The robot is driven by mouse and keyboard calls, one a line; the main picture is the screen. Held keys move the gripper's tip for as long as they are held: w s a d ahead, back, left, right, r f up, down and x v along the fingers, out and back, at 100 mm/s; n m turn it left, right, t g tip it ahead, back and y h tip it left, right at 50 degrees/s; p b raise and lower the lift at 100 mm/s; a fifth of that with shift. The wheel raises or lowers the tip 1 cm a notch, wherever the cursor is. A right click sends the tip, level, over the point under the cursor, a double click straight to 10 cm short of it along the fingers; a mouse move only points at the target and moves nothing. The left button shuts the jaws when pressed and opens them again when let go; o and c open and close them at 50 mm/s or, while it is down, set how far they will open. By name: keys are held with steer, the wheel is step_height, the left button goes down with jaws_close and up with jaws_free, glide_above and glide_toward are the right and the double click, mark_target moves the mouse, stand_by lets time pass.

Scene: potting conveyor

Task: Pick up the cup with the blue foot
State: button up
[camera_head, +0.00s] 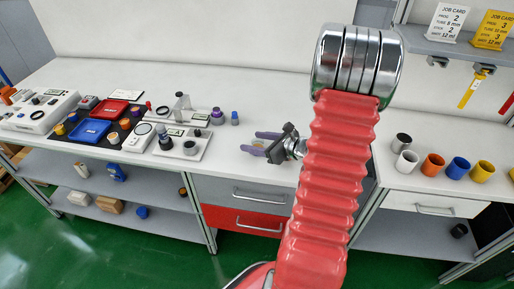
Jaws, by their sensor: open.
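My gripper (252,142) is low over the middle of the white bench, its two purple fingers spread apart and pointing left. A small pale thing (258,146) shows between the fingers, partly hidden by them; I cannot tell whether it is a cup or what colour its foot is. A small blue-violet piece (235,118) stands on the bench just behind and left of the fingertips.
A white device (190,148) and a purple-based piece (217,117) stand left of my gripper. Further left are a red tray (104,112) and a blue tray (89,131). My red arm hides part of the bench. A shelf with job cards (445,22) overhangs the right side.

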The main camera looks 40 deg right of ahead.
mark_target(253, 141)
steer(key=x, duration=0.3)
steer(key=shift+w, duration=0.15)
stand_by(0.4)
steer(key=c, duration=1.1)
steer(key=shift+r, duration=0.1)
steer(key=shift+r, duration=4.95)
